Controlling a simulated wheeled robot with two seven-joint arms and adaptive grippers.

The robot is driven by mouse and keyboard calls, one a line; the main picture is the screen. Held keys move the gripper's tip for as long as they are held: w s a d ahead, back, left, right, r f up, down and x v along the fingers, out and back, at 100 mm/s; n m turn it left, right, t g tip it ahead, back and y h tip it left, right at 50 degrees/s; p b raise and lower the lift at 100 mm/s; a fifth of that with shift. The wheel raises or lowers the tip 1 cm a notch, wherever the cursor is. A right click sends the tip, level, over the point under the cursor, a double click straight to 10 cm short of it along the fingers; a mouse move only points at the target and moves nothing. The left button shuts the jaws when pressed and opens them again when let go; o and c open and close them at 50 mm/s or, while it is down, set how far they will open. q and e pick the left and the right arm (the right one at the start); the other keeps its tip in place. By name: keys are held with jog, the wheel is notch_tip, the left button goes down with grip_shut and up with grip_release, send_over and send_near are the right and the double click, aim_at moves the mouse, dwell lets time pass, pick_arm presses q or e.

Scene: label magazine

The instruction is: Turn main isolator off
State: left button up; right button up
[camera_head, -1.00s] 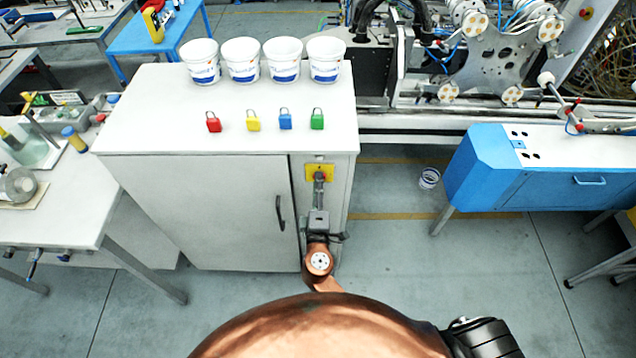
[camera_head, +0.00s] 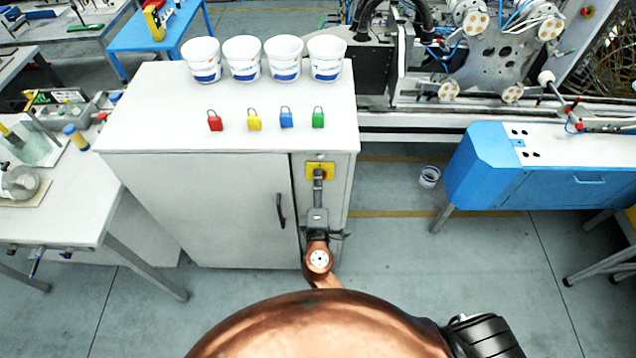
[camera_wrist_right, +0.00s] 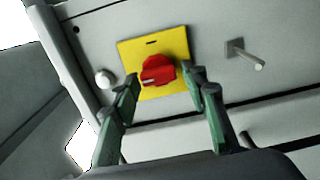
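The main isolator is a red rotary knob (camera_wrist_right: 157,71) on a yellow plate (camera_wrist_right: 180,42), fixed to the narrow right front panel of the white cabinet. In the head view the yellow plate (camera_head: 328,168) shows, with the knob mostly hidden behind my gripper. My right gripper (camera_head: 318,178) is in front of the plate. In the right wrist view its two green fingers (camera_wrist_right: 164,78) are spread, one on each side of the knob. I cannot tell whether the fingertips touch it. My left gripper is not in view.
The cabinet top (camera_head: 160,115) carries several white buckets (camera_head: 243,60) and a row of padlocks, among them a red one (camera_head: 215,122). A cabinet handle (camera_head: 280,210) is left of my arm.

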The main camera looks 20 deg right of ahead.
jog(key=shift+o, duration=0.7)
jog(key=v, duration=1.2)
jog(key=s+d+f+m+g+y, duration=0.1)
jog(key=d+f+g, duration=0.15)
jog(key=f, duration=1.35)
jog(key=s+d+f+g+y, duration=0.15)
jog(key=f+g, duration=0.25)
jog(key=f, duration=1.1)
jog(key=s+d+f+m+g, duration=0.1)
jog(key=s+d+f+g, duration=0.2)
jog(key=f, duration=0.4)
jog(key=s+d+f+m+g+y, duration=0.1)
jog(key=s+d+f, duration=0.1)
jog(key=s+f, duration=0.35)
jog(key=s+d+f+m+g, duration=0.1)
jog(key=s+d+f+m, duration=0.2)
jog(key=f, duration=0.4)
jog(key=s+d+f+m+g, duration=0.1)
jog(key=s+d+f+m, duration=0.1)
jog(key=s, duration=0.7)
jog(key=s+d+f+m+g+y, duration=0.1)
jog(key=s+d+f+m+g, duration=0.1)
jog(key=s+f, duration=0.5)
jog(key=s+d+f+m+g, duration=0.2)
jog(key=s+d+f, duration=0.3)
jog(key=s, duration=0.8)
jog(key=shift+f+m, duration=0.25)
jog(key=shift+m, duration=0.55)
